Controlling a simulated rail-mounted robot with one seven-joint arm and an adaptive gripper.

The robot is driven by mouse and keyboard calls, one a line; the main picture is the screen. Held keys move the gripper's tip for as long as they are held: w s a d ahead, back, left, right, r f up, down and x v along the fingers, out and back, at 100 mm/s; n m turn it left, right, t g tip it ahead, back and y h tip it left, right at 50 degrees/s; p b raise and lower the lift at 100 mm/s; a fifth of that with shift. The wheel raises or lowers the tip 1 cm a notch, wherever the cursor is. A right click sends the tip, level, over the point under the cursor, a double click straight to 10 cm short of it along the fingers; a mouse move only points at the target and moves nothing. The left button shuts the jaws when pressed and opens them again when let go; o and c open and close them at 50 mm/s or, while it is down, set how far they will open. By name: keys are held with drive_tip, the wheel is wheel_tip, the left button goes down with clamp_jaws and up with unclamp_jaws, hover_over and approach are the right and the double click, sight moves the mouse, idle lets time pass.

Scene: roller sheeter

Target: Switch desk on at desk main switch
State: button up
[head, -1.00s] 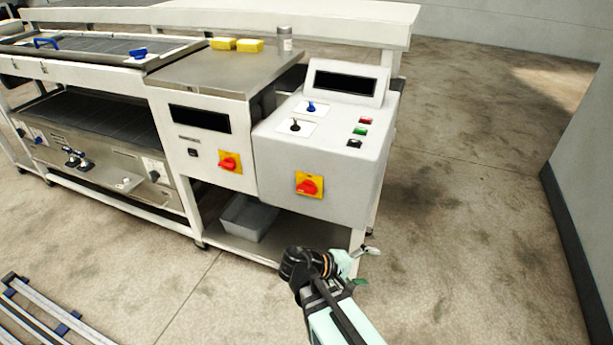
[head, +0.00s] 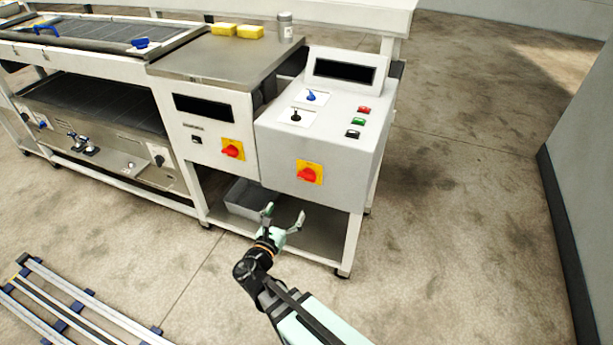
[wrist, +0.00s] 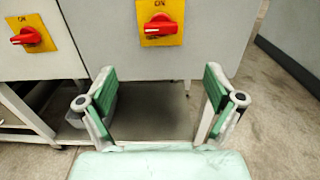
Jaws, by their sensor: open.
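A red rotary switch on a yellow plate (head: 309,173) sits on the front of the grey control desk (head: 330,140). In the wrist view this red handle (wrist: 161,26) lies roughly horizontal, with "ON" printed above it. A second, similar red switch (head: 232,150) is on the white cabinet to the left; its handle (wrist: 27,36) also lies roughly horizontal in the wrist view. My gripper (head: 284,214) is open and empty, below and in front of the desk switch. In the wrist view its fingers (wrist: 160,85) stand apart, either side below the desk switch, not touching it.
Under the desk is a shelf with a grey bin (head: 243,199). The desk top has a blue knob (head: 311,96), a black knob (head: 296,116) and several buttons (head: 358,122). A rail frame (head: 70,310) lies on the floor at lower left. The floor to the right is clear.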

sight(305, 178)
drive_tip(key=p+x, duration=0.1)
drive_tip(key=x, duration=1.5)
drive_tip(key=shift+w+d, duration=0.2)
drive_tip(key=shift+w, duration=0.1)
drive_tip(key=c, duration=1.2)
